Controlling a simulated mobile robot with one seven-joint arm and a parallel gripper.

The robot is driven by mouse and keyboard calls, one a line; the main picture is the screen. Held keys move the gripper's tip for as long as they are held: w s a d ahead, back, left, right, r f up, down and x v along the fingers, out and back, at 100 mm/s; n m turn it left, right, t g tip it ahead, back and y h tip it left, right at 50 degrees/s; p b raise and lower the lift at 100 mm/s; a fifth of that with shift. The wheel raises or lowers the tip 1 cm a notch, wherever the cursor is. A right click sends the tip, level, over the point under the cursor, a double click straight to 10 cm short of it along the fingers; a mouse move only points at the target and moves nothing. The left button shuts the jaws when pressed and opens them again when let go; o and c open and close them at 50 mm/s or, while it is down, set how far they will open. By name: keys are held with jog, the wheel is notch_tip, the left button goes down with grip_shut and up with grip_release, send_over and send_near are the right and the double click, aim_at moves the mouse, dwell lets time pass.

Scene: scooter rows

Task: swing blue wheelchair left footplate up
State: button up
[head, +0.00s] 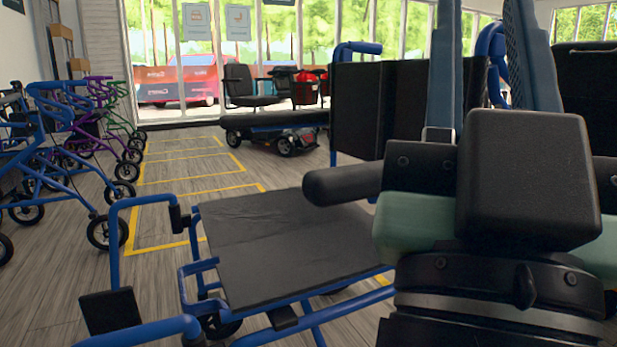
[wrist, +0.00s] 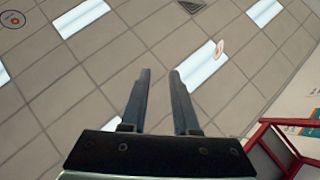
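The blue wheelchair (head: 290,245) has a black seat, a black backrest (head: 385,105) and blue tubes. Its front faces the lower left in the head view. A dark footplate (head: 112,312) hangs from the far blue hanger, seemingly on the chair's right side. The near blue tube (head: 150,331), seemingly the left hanger, runs off the bottom edge; no left footplate shows. My gripper (head: 483,15) stands in front of the chair's right part in the picture, fingers up. In the wrist view the gripper (wrist: 160,76) is open and empty, pointing at the ceiling.
Blue, purple and green rollators (head: 75,140) line the left side. Yellow floor boxes (head: 190,185) mark open floor behind the wheelchair. A mobility scooter (head: 280,130) stands by the windows. A black armrest pad (head: 340,184) lies close to my arm. A red frame (wrist: 285,145) shows in the wrist view.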

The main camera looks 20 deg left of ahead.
notch_tip(320, 180, up, 30)
jog(key=p, duration=2.8)
grip_shut()
jog(key=shift+f, duration=0.15)
jog(key=shift+a, duration=0.1)
